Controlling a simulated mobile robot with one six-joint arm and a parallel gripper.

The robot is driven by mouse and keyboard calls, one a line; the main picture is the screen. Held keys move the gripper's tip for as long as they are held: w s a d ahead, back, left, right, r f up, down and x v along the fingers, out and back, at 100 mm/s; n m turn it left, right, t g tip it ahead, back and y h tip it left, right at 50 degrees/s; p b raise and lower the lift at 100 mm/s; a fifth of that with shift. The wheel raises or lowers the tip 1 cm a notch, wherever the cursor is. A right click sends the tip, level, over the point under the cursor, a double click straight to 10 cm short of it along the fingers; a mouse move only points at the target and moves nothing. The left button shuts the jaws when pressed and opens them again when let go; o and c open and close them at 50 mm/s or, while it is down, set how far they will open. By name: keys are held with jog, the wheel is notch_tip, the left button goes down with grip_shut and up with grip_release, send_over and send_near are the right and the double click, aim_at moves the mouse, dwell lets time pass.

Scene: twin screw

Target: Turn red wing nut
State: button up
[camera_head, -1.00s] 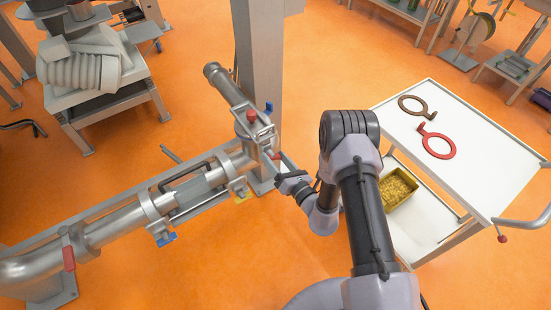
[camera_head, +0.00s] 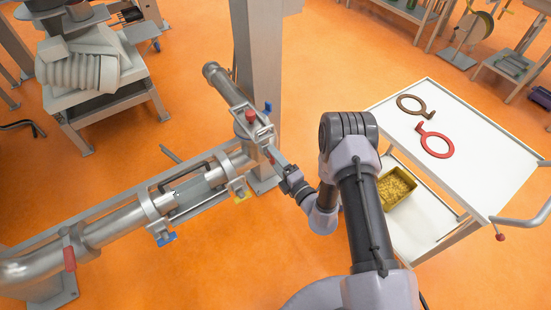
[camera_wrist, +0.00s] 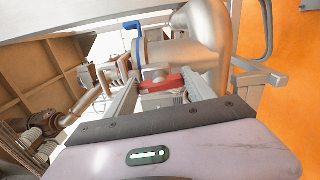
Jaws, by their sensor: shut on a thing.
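The red wing nut (camera_wrist: 160,84) shows in the wrist view, between my fingers at the near end of the steel pipe assembly. My gripper (camera_wrist: 158,88) is shut on it, with one finger at each side. In the head view my gripper (camera_head: 270,153) reaches up and left to the pipe fitting beside the grey post. The fingers largely hide the wing nut there.
A blue handle (camera_wrist: 133,30) stands close above the wing nut in the wrist view. A red knob (camera_head: 251,115) and the grey post (camera_head: 260,70) are near my gripper. A white trolley (camera_head: 480,195) with two ring tools stands at the right. Orange floor lies around.

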jog(key=m, duration=1)
jog(key=shift+f, duration=0.1)
jog(key=shift+a+m, duration=0.1)
jog(key=shift+m, duration=0.4)
jog(key=o, duration=1.4)
jog(key=shift+f, duration=0.1)
jog(key=p+v, duration=0.3)
jog(key=v, duration=1.4)
jog(key=shift+s+p, duration=0.2)
jog(key=shift+p, duration=0.1)
